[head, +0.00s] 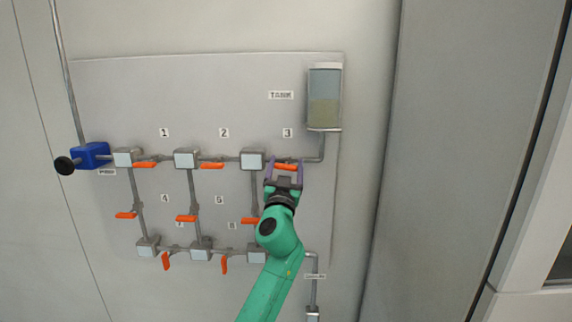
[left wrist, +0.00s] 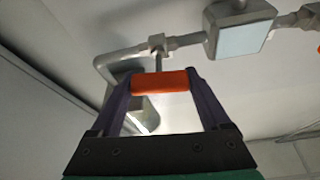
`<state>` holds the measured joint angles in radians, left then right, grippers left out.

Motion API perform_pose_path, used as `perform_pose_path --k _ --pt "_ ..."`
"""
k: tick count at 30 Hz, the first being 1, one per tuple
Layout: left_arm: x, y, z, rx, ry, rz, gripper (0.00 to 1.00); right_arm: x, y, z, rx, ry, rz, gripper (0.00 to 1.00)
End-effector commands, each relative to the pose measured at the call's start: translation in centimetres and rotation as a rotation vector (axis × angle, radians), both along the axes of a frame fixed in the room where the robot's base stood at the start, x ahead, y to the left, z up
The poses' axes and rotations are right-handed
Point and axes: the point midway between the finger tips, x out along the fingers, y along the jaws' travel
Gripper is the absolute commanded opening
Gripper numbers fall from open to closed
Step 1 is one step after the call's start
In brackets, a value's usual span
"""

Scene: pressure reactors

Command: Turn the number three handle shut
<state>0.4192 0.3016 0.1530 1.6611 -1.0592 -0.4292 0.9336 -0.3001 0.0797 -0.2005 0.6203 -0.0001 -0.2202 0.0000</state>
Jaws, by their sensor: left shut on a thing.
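The number three handle (head: 286,167) is orange and sits on the top pipe, under the label "3" (head: 287,132). It lies level, in line with the pipe. My left gripper (head: 284,170) reaches up to it from below and is shut on it, with one finger at each end. In the left wrist view the orange handle (left wrist: 163,85) spans between the two dark purple fingers, below its valve stem (left wrist: 157,45). My right gripper is in neither view.
Other orange handles sit on the pipes, such as number two (head: 211,166) and number one (head: 145,165). A clear tank (head: 324,99) hangs at the upper right. A blue pump body (head: 91,155) with a black knob is at the left. My arm covers the panel's lower right part.

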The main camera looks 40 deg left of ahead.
Motion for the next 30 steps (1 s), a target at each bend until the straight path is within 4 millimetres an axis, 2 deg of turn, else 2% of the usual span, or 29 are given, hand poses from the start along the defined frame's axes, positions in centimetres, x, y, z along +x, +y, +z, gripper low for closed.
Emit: perform_pose_path --k 14,30 --pt "0.2 -0.2 0.4 0.341 0.263 -0.002 0.24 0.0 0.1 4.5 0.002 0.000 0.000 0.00" --pt "0.2 -0.3 0.3 0.751 0.577 -0.001 0.24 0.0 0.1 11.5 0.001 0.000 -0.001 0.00"
